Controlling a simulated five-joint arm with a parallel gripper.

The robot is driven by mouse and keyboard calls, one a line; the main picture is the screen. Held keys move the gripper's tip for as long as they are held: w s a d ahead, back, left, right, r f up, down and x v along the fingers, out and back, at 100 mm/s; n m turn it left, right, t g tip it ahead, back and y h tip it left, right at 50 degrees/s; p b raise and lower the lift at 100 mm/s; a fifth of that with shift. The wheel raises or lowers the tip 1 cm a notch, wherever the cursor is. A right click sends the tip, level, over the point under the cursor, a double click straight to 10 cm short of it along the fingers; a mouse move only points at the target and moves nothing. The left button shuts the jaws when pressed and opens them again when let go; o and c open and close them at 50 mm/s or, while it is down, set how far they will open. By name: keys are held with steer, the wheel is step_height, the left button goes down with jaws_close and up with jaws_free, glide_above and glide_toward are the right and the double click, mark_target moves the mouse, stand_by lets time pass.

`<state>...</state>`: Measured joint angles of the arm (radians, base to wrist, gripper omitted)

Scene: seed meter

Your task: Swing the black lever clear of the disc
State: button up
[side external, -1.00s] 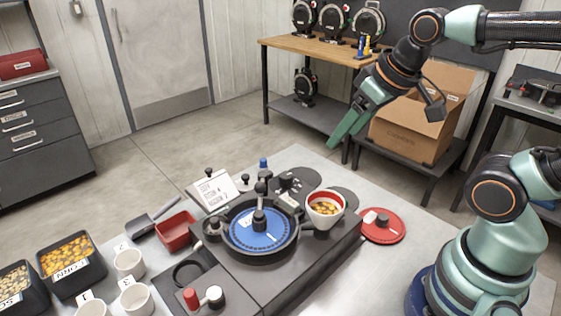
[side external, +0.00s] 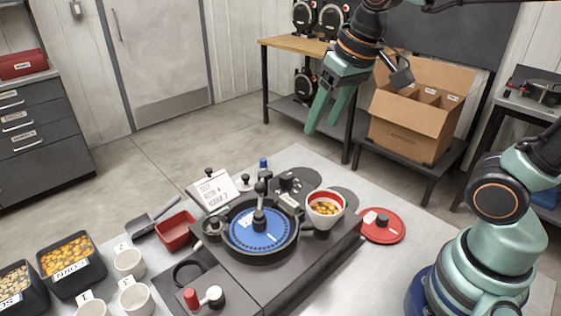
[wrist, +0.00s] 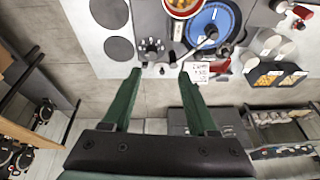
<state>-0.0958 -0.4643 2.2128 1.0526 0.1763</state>
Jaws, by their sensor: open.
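The blue disc (side external: 243,237) sits in a round black housing on the dark seed meter; it also shows in the wrist view (wrist: 226,15). A black lever with a round knob (side external: 261,187) stands at the disc's back edge. In the wrist view a dark arm (wrist: 197,47) reaches over the disc's edge; exactly how far it overlaps is hard to tell. A black hub knob (side external: 259,218) stands at the disc's middle. My gripper (side external: 321,130) is open and empty, high above and behind the meter, pointing down. Its green fingers show apart in the wrist view (wrist: 160,74).
A red-rimmed cup of seeds (side external: 325,208) stands right of the disc, with a red round lid (side external: 383,226) beyond. A white note card (side external: 216,189), red tray (side external: 175,226), white cups (side external: 130,263) and corn bin (side external: 69,266) lie left. The air around my gripper is clear.

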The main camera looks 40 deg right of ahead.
mark_target(260, 183)
steer(key=w+a+m+g, duration=0.2)
steer(key=w+a+g, duration=0.2)
steer(key=w+a, duration=0.4)
steer(key=f, duration=0.4)
steer(key=a+f, duration=0.1)
steer(key=f, duration=0.7)
steer(key=shift+s+a+f, duration=0.2)
steer(key=shift+s, duration=0.2)
jaws_close()
stand_by(0.7)
